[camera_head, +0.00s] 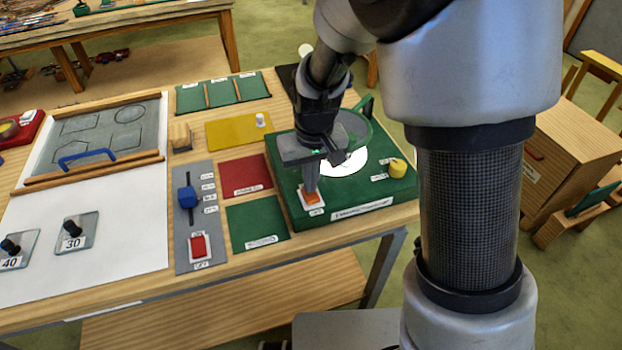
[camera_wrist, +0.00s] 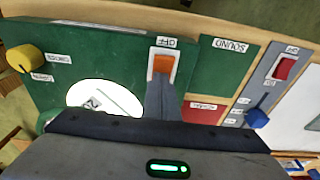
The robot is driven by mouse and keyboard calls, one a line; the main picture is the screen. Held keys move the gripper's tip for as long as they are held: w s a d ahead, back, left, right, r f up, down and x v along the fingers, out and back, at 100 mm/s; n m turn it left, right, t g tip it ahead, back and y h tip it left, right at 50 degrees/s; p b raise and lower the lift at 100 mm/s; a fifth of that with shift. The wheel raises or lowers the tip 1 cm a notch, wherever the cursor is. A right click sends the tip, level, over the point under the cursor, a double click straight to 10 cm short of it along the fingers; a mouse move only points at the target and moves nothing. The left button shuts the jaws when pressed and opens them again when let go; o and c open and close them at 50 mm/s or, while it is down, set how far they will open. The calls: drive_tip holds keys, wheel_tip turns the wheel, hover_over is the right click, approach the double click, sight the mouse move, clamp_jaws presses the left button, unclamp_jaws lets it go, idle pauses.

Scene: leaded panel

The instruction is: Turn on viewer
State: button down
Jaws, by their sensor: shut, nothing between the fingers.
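The viewer is a green box (camera_head: 375,196) at the right end of the table. It has an orange rocker switch (camera_head: 312,198), a yellow knob (camera_head: 397,168) and a bright white disc (camera_head: 346,162) with a dark mark. My gripper (camera_head: 310,187) is shut and empty, pointing down at the orange switch. In the wrist view the fingertips (camera_wrist: 160,86) are at the near edge of the switch (camera_wrist: 161,66), whose far end has an OFF label. Whether they touch it I cannot tell. The gripper hides part of the switch and disc.
A grey strip (camera_head: 181,231) left of the box carries a blue slider (camera_head: 187,197) and a red switch (camera_head: 198,246). A green plate (camera_head: 258,222) and a red plate (camera_head: 245,176) lie between. A round green-rimmed lens (camera_head: 352,126) stands behind my gripper.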

drive_tip(key=shift+s+f, duration=0.25)
drive_tip(key=shift+s+d, duration=0.25)
drive_tip(key=shift+s, duration=0.55)
